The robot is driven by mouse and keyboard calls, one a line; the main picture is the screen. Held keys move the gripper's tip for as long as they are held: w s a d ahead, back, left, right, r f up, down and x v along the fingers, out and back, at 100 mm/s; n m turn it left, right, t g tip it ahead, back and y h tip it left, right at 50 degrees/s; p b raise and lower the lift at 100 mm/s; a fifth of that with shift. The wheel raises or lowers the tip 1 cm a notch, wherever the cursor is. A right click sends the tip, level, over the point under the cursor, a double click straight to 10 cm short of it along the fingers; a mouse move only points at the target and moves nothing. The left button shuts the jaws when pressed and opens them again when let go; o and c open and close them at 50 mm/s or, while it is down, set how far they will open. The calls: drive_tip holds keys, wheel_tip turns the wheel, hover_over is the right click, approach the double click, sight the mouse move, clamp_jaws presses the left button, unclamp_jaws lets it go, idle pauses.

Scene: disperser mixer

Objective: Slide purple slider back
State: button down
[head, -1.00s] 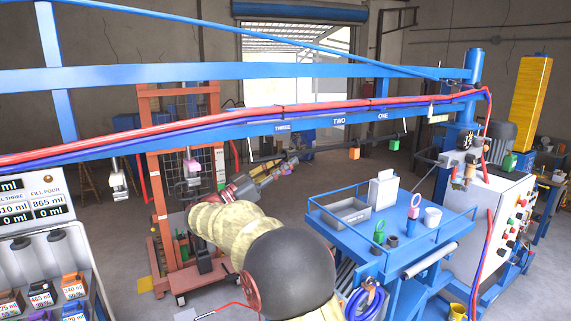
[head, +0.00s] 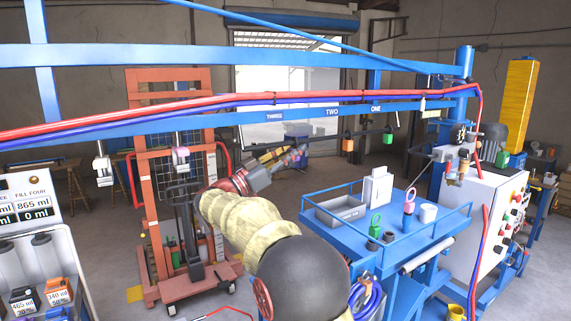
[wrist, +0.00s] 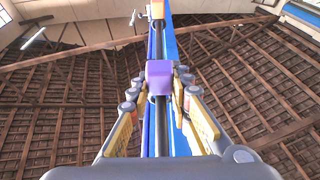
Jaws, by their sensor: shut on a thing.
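The purple slider (wrist: 159,78) sits on a dark rod (wrist: 162,120) under a blue beam, in the middle of the wrist view. The fingers of my gripper (wrist: 159,84) stand on both sides of it and are shut on it. In the head view my gripper (head: 296,154) reaches up to the rod below the blue beam (head: 300,114), near the label THREE. The purple slider is not clear there, as the gripper covers that spot.
An orange slider (head: 347,145) and a green slider (head: 387,138) hang on the rod to the right. A blue cart (head: 394,262) with a railing stands below right. An orange lift frame (head: 143,180) stands behind left. Red and blue hoses run along the beam.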

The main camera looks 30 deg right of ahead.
drive_tip(key=shift+d+f, duration=0.15)
drive_tip(key=shift+d, duration=0.2)
drive_tip(key=shift+r, duration=0.2)
drive_tip(key=c, duration=2.1)
unclamp_jaws()
drive_tip(key=shift+o, duration=1.3)
drive_tip(key=shift+d, duration=0.25)
drive_tip(key=shift+o, duration=1.1)
drive_tip(key=shift+a, duration=0.1)
drive_tip(key=shift+a+f, duration=0.1)
